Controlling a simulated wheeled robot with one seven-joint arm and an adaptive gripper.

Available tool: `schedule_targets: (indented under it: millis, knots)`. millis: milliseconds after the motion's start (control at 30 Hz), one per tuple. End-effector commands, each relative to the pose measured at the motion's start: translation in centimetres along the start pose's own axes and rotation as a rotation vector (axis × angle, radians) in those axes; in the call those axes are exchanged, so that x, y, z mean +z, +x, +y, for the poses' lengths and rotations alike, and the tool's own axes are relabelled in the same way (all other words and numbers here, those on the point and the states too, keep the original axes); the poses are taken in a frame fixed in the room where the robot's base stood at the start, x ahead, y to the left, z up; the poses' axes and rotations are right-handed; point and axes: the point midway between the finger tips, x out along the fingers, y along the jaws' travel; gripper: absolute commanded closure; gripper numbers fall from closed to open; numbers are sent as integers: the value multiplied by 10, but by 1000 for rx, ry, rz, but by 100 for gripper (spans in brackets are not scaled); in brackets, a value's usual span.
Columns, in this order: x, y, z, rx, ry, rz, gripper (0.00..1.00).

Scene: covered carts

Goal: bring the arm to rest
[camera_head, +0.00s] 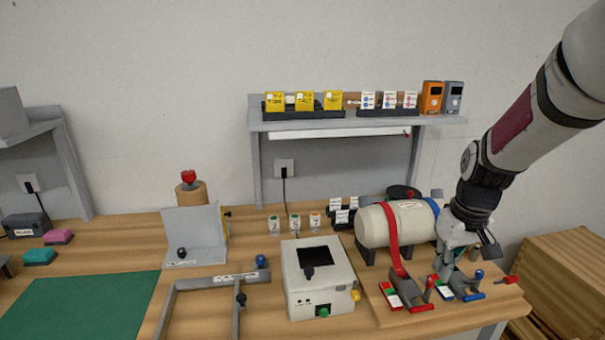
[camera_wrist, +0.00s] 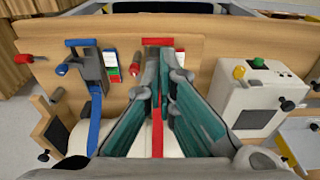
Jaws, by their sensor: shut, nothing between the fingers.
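My gripper (camera_head: 446,262) hangs low over the right part of the workbench, in front of the cream tank (camera_head: 378,229). In the wrist view its teal-padded fingers (camera_wrist: 163,72) come together at the tips and hold nothing. The tank lies on its side under a red strap (camera_head: 391,238) and a blue strap (camera_wrist: 94,122). A red-handled buckle (camera_head: 405,290) and a blue-handled buckle (camera_wrist: 89,66) sit in front of it. My fingertips are close to these buckles; whether they touch anything is unclear. My arm reaches in from the upper right.
A white box (camera_head: 303,270) with coloured knobs stands left of the tank. A shelf (camera_head: 360,125) with small boxes is behind. The air above the bench's left half is clear.

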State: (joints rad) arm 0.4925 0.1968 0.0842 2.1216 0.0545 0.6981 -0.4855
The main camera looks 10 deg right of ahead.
Motion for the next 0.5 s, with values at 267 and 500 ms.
schedule_targets:
  millis: [267,500]
  knots:
    - [21,-72,-59,44,-7,88,100]
    - [64,-126,-112,56,3,188,100]
